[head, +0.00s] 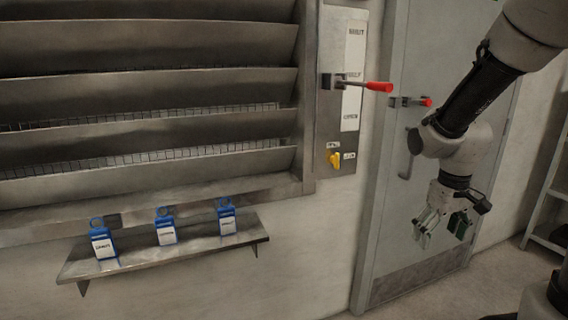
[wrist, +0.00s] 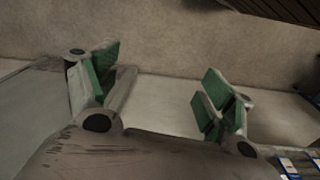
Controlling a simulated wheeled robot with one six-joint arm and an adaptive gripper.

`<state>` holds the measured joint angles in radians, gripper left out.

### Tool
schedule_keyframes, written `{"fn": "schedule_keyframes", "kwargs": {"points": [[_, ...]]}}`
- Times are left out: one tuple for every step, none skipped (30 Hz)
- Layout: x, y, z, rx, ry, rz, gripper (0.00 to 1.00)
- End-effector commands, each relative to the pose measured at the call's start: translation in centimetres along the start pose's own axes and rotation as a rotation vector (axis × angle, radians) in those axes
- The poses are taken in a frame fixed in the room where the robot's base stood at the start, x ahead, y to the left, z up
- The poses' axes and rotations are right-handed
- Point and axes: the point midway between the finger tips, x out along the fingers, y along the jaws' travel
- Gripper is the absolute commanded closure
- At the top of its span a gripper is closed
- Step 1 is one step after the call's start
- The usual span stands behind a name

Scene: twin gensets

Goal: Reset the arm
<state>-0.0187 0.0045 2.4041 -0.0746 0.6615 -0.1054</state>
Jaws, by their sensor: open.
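My gripper (head: 440,229) hangs from my arm at the right of the head view, in front of the grey door. It points downward, its fingers are apart, and nothing is between them.
A louvre panel (head: 150,100) fills the left. Beside it a plate carries a red-handled lever (head: 378,87) and a yellow knob (head: 335,158). Several blue labelled tags stand on a shelf (head: 140,259). The grey door (head: 400,150) has a red-tipped latch (head: 425,102). Another shelf stands far right.

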Motion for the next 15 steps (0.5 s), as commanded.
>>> {"fn": "schedule_keyframes", "kwargs": {"points": [[-2.2,-0.3,2.4,0.050,-0.009,-0.006,0.18],[-3.2,-0.6,3.9,0.081,-0.019,-0.011,0.18],[-4.6,-1.0,5.7,0.115,-0.026,-0.019,0.18],[-5.5,-1.2,7.0,0.136,-0.027,-0.023,0.18],[-6.4,-1.5,8.2,0.152,-0.024,-0.027,0.18],[-7.5,-1.8,9.6,0.169,-0.010,-0.033,0.18],[-8.2,-2.0,10.5,0.174,0.006,-0.036,0.18],[-8.9,-2.2,11.2,0.178,0.029,-0.038,0.18],[-9.7,-2.3,11.9,0.182,0.066,-0.038,0.18],[-10.3,-2.4,12.2,0.184,0.099,-0.037,0.18],[-10.8,-2.4,12.5,0.186,0.132,-0.036,0.18],[-11.5,-2.4,12.8,0.188,0.170,-0.033,0.18],[-12.0,-2.4,12.9,0.189,0.196,-0.030,0.18],[-12.5,-2.4,13.1,0.190,0.220,-0.028,0.18],[-13.1,-2.4,13.2,0.190,0.247,-0.025,0.18]]}}
